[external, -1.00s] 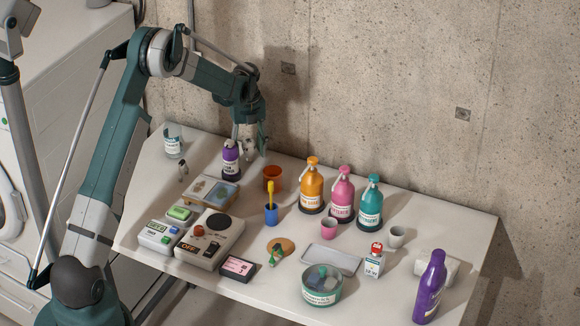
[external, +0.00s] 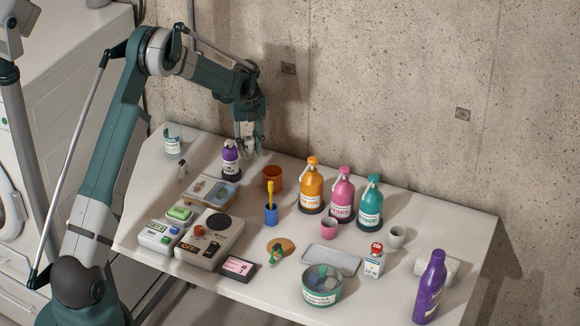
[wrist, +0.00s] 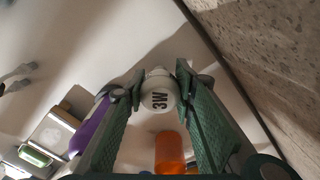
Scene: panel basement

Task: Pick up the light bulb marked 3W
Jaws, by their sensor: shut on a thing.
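The white light bulb marked 3W (wrist: 159,95) shows in the wrist view between the two green fingers of my gripper (wrist: 160,88). The fingers press on it from both sides, with the marking facing the camera. In the external view my gripper (external: 246,147) is over the back of the table, just right of the purple bottle with a dark base (external: 230,158). The bulb is too small and too covered by the fingers to make out there.
The purple bottle stands close to my gripper on the left. An orange cup (external: 272,179) stands in front of it to the right. Orange (external: 311,187), pink (external: 341,196) and teal (external: 369,204) bottles stand further right. The concrete wall (external: 400,90) rises behind the table.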

